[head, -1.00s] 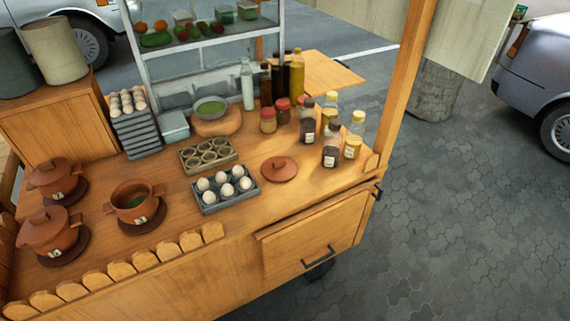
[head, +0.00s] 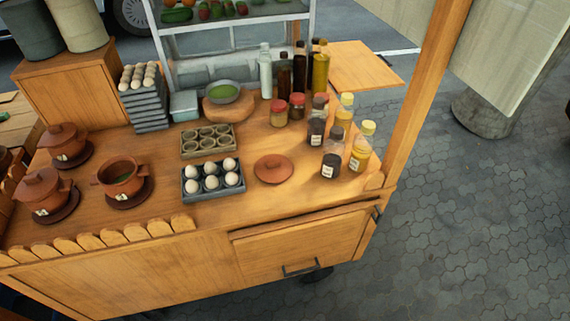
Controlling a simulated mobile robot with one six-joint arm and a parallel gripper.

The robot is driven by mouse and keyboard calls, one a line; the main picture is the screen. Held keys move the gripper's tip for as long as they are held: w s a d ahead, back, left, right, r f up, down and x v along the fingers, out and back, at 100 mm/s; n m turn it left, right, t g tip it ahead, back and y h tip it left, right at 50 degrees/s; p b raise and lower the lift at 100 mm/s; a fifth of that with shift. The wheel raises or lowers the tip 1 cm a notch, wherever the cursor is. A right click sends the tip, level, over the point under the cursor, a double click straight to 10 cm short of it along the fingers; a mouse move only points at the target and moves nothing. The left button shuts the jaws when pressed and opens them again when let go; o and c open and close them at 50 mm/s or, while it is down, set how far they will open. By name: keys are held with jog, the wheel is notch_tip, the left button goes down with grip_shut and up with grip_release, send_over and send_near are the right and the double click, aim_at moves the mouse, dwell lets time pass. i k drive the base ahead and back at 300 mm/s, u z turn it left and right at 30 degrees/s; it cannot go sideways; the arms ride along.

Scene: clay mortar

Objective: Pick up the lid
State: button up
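The clay lid (head: 273,169) is a round terracotta disc with a small knob on top. It lies flat on the wooden counter (head: 225,217), to the right of the egg tray and left of the bottles. My gripper is not in view.
A grey tray of white eggs (head: 213,180) sits close left of the lid. An empty egg carton (head: 208,141) lies behind it. Several jars and bottles (head: 331,162) stand to the right. A wooden post (head: 425,95) rises at the right corner. Paved ground lies clear at right.

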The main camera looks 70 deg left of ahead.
aim_at(272, 169)
jog(key=u, duration=0.35)
jog(key=i, duration=0.3)
jog(key=u, duration=0.4)
jog(key=k, duration=0.2)
jog(key=u, duration=2.55)
jog(key=k, duration=0.2)
jog(key=u, duration=1.3)
